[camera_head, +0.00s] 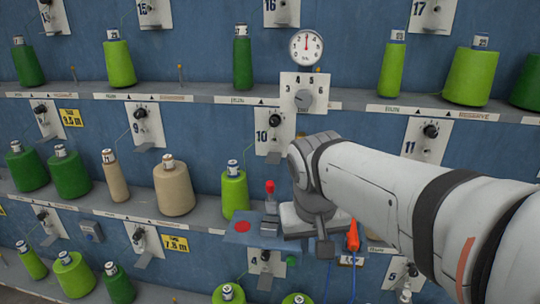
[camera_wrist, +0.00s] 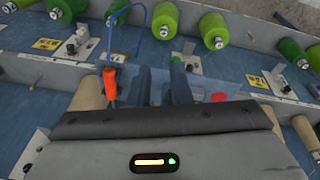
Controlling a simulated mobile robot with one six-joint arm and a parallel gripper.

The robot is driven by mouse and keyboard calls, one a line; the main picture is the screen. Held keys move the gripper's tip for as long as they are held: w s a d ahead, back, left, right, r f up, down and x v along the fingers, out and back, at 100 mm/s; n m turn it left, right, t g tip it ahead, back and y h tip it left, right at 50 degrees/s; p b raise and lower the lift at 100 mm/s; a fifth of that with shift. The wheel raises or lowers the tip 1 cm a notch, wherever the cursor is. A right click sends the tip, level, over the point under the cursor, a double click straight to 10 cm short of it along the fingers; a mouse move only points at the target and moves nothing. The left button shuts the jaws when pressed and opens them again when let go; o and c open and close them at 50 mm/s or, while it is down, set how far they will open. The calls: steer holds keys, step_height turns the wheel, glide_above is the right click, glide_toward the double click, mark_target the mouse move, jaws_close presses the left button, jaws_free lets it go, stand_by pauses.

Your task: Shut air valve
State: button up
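My gripper (camera_wrist: 163,75) is at the blue shelf-mounted plate (camera_head: 240,238). In the wrist view its two dark fingers stand apart with blue surface between them and nothing clearly held. A red-topped upright part (camera_head: 270,187) shows beside the gripper in the head view; it may be the valve handle, but I cannot tell. Its lower part merges with grey gripper parts, and it is not visible in the wrist view. A panel with a grey knob (camera_head: 304,98), numbered 3 to 6, is above, under a round gauge (camera_head: 306,47). No air valve is clearly marked.
An orange tool (camera_head: 352,236) with a blue hose hangs close right of my gripper; in the wrist view it is at the left (camera_wrist: 110,84). A red disc (camera_head: 242,226) is on the plate. Green and tan yarn cones (camera_head: 173,188) line the shelves.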

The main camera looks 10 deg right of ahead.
steer(key=w+a+r, duration=0.1)
steer(key=w+r, duration=0.1)
steer(key=r, duration=0.1)
steer(key=w+a+r+h, duration=0.1)
steer(key=w+a+r, duration=0.1)
steer(key=w, duration=0.1)
steer(key=w+a+r+m+h+p, duration=0.1)
steer(key=w+r, duration=0.1)
steer(key=r, duration=0.1)
steer(key=shift+w+a+r, duration=0.2)
steer(key=shift+a+r, duration=0.05)
steer(key=shift+r, duration=0.05)
jaws_close()
steer(key=w+a+r+m+h+p, duration=0.1)
steer(key=w+a+r+m+h, duration=0.2)
steer(key=w+a+r, duration=0.2)
step_height(320, 180, up, 4)
steer(key=a, duration=0.3)
steer(key=shift+w+f, duration=0.25)
steer(key=shift+w, duration=0.1)
steer(key=shift+d, duration=0.1)
